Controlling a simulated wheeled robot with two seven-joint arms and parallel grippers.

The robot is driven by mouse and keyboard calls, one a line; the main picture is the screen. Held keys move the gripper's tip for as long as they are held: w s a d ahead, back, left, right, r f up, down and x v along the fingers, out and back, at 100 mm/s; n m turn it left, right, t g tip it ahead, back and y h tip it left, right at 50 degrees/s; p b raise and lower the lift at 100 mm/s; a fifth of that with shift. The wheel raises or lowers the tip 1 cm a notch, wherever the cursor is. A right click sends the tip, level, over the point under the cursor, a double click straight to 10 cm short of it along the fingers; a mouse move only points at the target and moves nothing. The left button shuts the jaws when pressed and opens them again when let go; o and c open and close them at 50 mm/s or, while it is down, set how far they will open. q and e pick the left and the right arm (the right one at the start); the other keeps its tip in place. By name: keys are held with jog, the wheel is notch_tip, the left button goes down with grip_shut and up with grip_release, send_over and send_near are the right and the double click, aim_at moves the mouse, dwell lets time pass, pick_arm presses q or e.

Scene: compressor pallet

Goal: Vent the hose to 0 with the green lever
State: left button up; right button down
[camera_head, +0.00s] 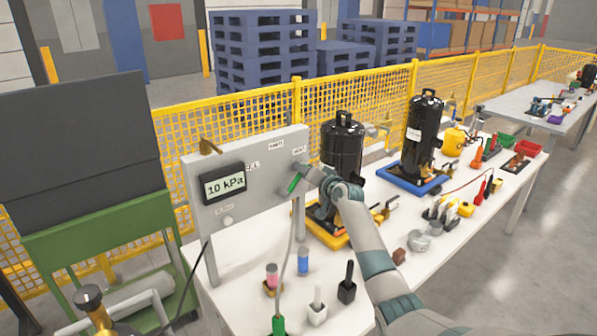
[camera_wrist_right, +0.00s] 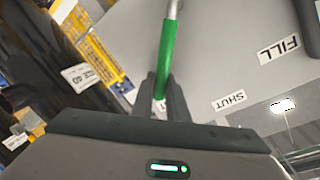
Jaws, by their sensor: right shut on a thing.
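The green lever (camera_head: 293,184) is on the front of the grey panel (camera_head: 235,200). My right gripper (camera_head: 303,176) is at the lever. In the right wrist view the fingers (camera_wrist_right: 162,92) are shut on the outer end of the green lever (camera_wrist_right: 168,50). The lever points past the SHUT label (camera_wrist_right: 229,100), toward a label mostly hidden behind the fingers. The FILL label (camera_wrist_right: 279,48) is farther to the right. The display (camera_head: 224,185) reads 10 kPa. A grey hose (camera_head: 286,262) hangs below the panel to a green fitting (camera_head: 279,325). My left gripper is out of view.
Black tanks stand behind and right of the panel, on a yellow tray (camera_head: 315,229) and a blue tray (camera_head: 386,175). A yellow fence (camera_head: 260,108) runs behind.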

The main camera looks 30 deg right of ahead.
jog(key=shift+d+f+m, duration=0.5)
jog(key=shift+f+m, duration=0.05)
jog(key=shift+m, duration=0.05)
jog(key=c, duration=1.7)
grip_release()
jog(key=shift+c, duration=0.2)
jog(key=shift+s, duration=0.1)
jog(key=s+r+b, duration=0.2)
jog(key=s+b, duration=0.2)
jog(key=s, duration=1.3)
jog(key=shift+a+r, duration=0.35)
jog(key=shift+a, duration=0.05)
jog(key=shift+f, duration=0.1)
